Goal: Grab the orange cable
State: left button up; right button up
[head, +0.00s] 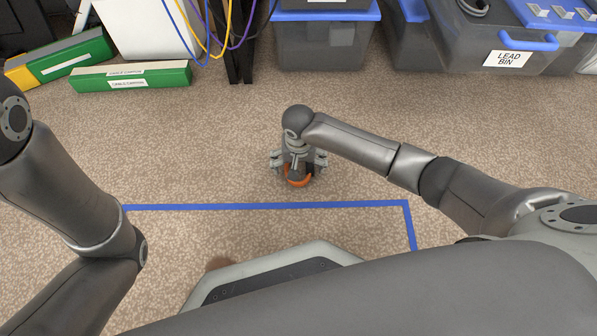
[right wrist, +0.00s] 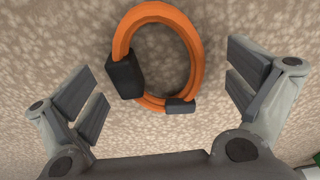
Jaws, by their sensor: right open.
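The orange cable (right wrist: 190,40) is a coiled ring with two black ends, lying on the carpet. In the right wrist view it lies between and slightly beyond the open fingers of my right gripper (right wrist: 168,98), with clear space on both sides. In the head view the cable (head: 298,182) shows only in part beneath my right gripper (head: 299,163), which points down over it. The rest of it is hidden by the gripper. My left arm comes in from the left, but its gripper is not in view.
Blue tape (head: 265,206) marks the carpet in front of me. Green cartons (head: 130,76) stand at the back left near hanging cables (head: 212,30). Grey bins with blue lids, including the lead bin (head: 480,50), stand at the back right. The carpet around the orange cable is clear.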

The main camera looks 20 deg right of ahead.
jog(key=shift+f, duration=0.1)
jog(key=c, duration=1.1)
jog(key=shift+c, duration=0.3)
